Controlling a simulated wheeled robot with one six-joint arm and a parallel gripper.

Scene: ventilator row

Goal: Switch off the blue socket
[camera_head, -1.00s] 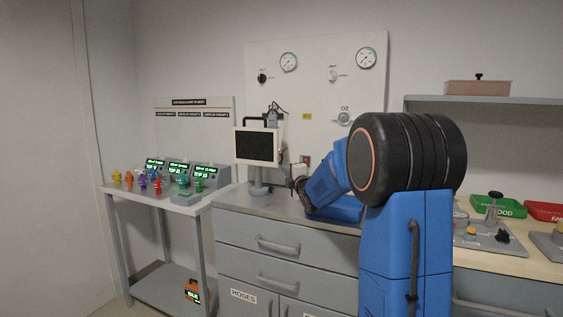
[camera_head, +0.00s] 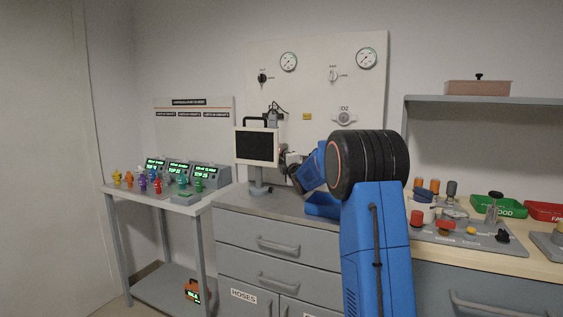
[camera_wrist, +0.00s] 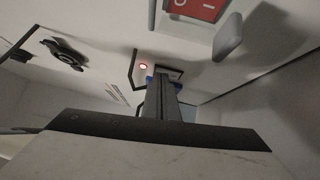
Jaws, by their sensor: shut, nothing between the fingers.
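My gripper (camera_wrist: 162,88) is shut and empty, and points at the wall panel in the wrist view. A small red-ringed round mark (camera_wrist: 143,66) is just left of the tip. In the head view my gripper (camera_head: 284,158) is between the monitor and my blue arm, close to the panel; the socket is hidden there.
A red switch plate (camera_wrist: 203,8) with grey guards is at the top of the wrist view. A dark knob (camera_wrist: 64,52) is at left. In the head view the monitor (camera_head: 257,147) stands close left of my gripper, on the grey counter (camera_head: 240,203).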

